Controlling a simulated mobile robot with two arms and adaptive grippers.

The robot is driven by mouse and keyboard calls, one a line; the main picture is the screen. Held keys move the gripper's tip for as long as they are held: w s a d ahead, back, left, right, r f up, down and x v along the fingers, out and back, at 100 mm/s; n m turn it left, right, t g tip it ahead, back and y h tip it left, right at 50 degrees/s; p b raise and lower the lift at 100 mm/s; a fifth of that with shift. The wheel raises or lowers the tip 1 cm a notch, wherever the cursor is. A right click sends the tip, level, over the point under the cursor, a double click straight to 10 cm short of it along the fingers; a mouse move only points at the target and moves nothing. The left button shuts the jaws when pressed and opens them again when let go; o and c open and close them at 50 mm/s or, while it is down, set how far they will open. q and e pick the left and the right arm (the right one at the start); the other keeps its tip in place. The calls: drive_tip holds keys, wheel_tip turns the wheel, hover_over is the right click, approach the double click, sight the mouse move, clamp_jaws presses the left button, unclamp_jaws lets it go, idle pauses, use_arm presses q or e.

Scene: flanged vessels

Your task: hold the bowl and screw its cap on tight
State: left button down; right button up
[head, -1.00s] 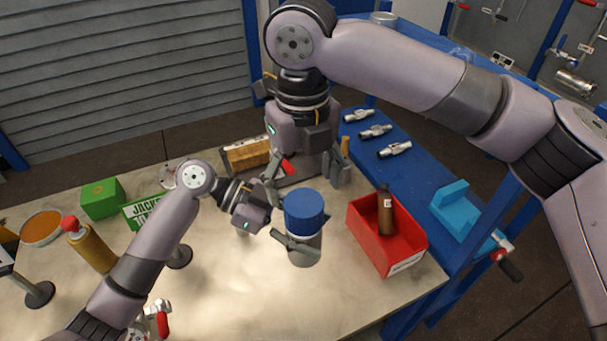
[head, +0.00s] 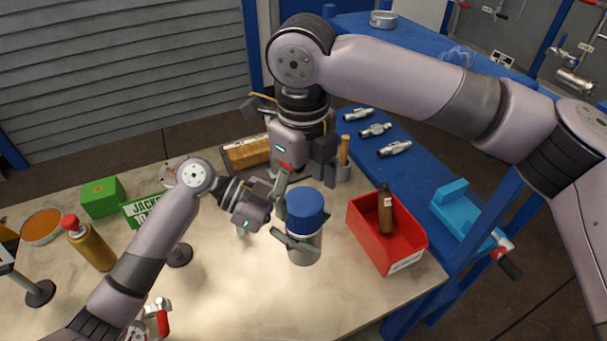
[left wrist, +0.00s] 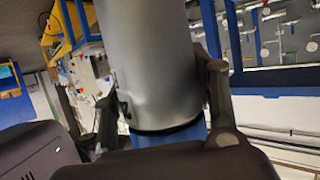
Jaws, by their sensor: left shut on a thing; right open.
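The bowl (head: 304,248) is a grey metal cylinder standing upright over the table, with a blue cap (head: 305,207) on its top. My left gripper (head: 293,238) is shut on the bowl's side below the cap. In the left wrist view the bowl (left wrist: 155,65) fills the middle between the two fingers, with a dark ring and a strip of blue at its lower end. My right gripper (head: 301,184) is open, pointing down just above and behind the cap. One finger hangs near the cap's left edge; I cannot tell whether it touches.
A red bin (head: 400,255) with a brown bottle (head: 385,212) stands to the right. A yellow bottle (head: 92,248) and green box (head: 101,197) are left.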

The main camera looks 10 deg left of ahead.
sight(304, 201)
drive_tip(key=shift+f, duration=2.4)
drive_tip(key=shift+c, duration=0.4)
drive_tip(key=c, duration=1.1)
drive_tip(key=m, duration=0.6)
drive_tip(key=shift+d+m, duration=0.1)
drive_tip(key=shift+m, duration=0.2)
drive_tip(key=shift+w, duration=0.1)
drive_tip(key=o, duration=1.2)
drive_tip(key=shift+o, duration=0.2)
